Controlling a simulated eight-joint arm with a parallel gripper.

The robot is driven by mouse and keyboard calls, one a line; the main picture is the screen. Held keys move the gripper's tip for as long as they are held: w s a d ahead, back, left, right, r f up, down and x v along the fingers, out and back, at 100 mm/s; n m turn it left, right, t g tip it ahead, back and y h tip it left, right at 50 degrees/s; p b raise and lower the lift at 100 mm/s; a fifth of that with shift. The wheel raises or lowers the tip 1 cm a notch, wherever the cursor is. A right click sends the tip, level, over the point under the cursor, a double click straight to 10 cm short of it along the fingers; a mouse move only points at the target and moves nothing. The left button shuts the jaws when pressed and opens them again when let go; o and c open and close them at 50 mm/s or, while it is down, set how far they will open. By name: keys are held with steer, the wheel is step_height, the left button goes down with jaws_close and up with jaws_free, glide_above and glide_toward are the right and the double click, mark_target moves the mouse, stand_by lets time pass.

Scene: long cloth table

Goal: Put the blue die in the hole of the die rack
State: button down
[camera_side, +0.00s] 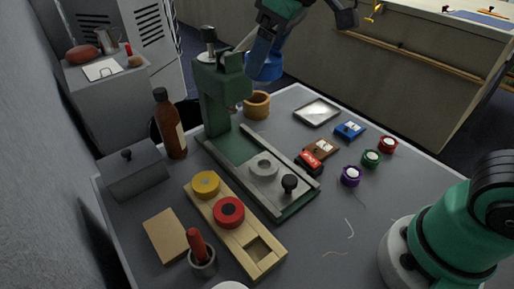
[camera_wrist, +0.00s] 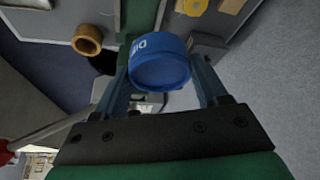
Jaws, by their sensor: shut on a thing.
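The blue die (camera_side: 264,68) is a round cylinder with white lettering on its side, clear in the wrist view (camera_wrist: 160,66). My gripper (camera_side: 266,48) is shut on it, one finger at each side in the wrist view (camera_wrist: 163,82). It holds the die in the air beside the top of the green press, away from the rack. The die rack (camera_side: 243,243) is a pale wooden block at the front of the table. It carries a yellow die (camera_side: 206,184) and a red die (camera_side: 229,211).
The green press (camera_side: 216,100) stands tall behind the rack, beside the held die. A brown bottle (camera_side: 169,125), grey box (camera_side: 134,170), wooden cup (camera_side: 257,105) and red-handled tool in a pot (camera_side: 201,252) stand around. Small inkpots and pads lie at right.

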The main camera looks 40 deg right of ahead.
steer(key=s+a+n+g+y, duration=0.1)
steer(key=s+a+n, duration=0.3)
steer(key=s+a, duration=0.65)
steer(key=f, duration=2)
steer(key=shift+s+d+f, duration=0.1)
steer(key=shift+s+f, duration=0.1)
steer(key=shift+s, duration=0.2)
steer(key=shift+f, duration=0.4)
steer(key=shift+c, duration=0.2)
jaws_free()
